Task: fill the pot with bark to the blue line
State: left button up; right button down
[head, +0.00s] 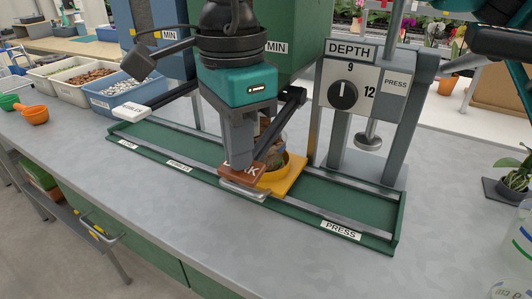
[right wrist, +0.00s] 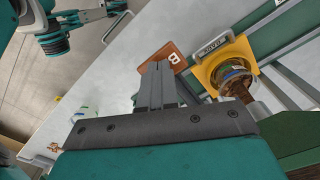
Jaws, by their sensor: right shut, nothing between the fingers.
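My right gripper (head: 240,165) points down, shut and empty, at the brown lettered plate (head: 243,176); I cannot tell whether they touch. The right wrist view shows the shut fingers (right wrist: 156,82) beside the same plate (right wrist: 166,55), with a letter B visible. The pot (right wrist: 236,80) sits in a yellow carrier (right wrist: 205,72) on the green rail track, beyond the gripper. Brown bits and some green show at it; the arm partly hides it in the head view. My left gripper is not in view.
The green track (head: 345,203) runs along the bench, its right end marked PRESS. A DEPTH dial (head: 343,95) and press plunger (head: 369,141) stand behind. A white plate (head: 134,113) sticks out at left. Bins and an orange scoop (head: 35,115) lie far left.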

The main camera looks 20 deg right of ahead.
dwell(0.3)
notch_tip(320, 180, up, 8)
jog(key=p, duration=0.5)
jog(key=shift+p, duration=0.35)
dwell(0.4)
